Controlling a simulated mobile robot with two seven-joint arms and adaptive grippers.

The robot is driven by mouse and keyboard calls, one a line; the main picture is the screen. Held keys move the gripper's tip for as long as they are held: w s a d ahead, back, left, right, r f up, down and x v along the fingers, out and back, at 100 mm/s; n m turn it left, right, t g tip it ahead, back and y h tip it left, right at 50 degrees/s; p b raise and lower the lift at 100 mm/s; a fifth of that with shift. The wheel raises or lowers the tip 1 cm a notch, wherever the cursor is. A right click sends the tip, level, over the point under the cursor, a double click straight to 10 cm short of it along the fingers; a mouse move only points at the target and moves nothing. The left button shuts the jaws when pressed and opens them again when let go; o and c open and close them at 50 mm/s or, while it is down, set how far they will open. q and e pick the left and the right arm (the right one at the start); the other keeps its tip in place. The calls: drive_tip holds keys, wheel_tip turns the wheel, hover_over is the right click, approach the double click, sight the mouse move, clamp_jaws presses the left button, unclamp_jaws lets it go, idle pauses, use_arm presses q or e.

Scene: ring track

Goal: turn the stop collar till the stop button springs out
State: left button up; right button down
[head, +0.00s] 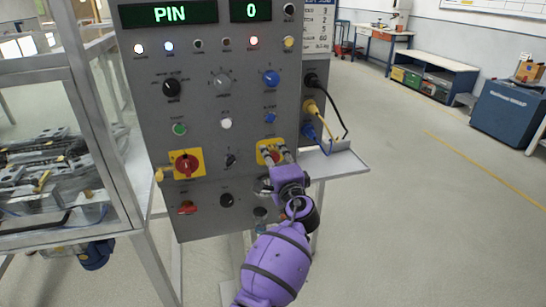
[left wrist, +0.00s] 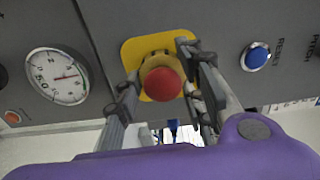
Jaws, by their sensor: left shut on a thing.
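The stop button (left wrist: 162,84) is a red mushroom head in the left wrist view. Around its base sits the brass-coloured stop collar (left wrist: 150,61), on a yellow plate (left wrist: 131,52) on the grey panel. In the head view the yellow plate (head: 262,158) is at the lower right of the panel, partly hidden by my gripper. My left gripper (left wrist: 157,72) has one finger on each side of the collar and is shut on it. The same gripper (head: 273,153) reaches up to the panel in the head view. My right gripper is in neither view.
A red rotary switch on a yellow plate (head: 186,164) sits left on the panel (head: 215,110). A blue reset button (left wrist: 255,57) is right of the collar, a dial gauge (left wrist: 56,76) left. A shelf (head: 335,162) with plugged cables juts out right. Floor at right is clear.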

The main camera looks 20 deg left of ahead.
use_arm(q)
drive_tip(key=shift+d+f, duration=0.1)
drive_tip(key=shift+f, duration=0.35)
drive_tip(key=o, duration=1.1)
drive_tip(key=shift+r, duration=0.15)
drive_tip(key=shift+s+r, duration=0.1)
drive_tip(key=v, duration=1.2)
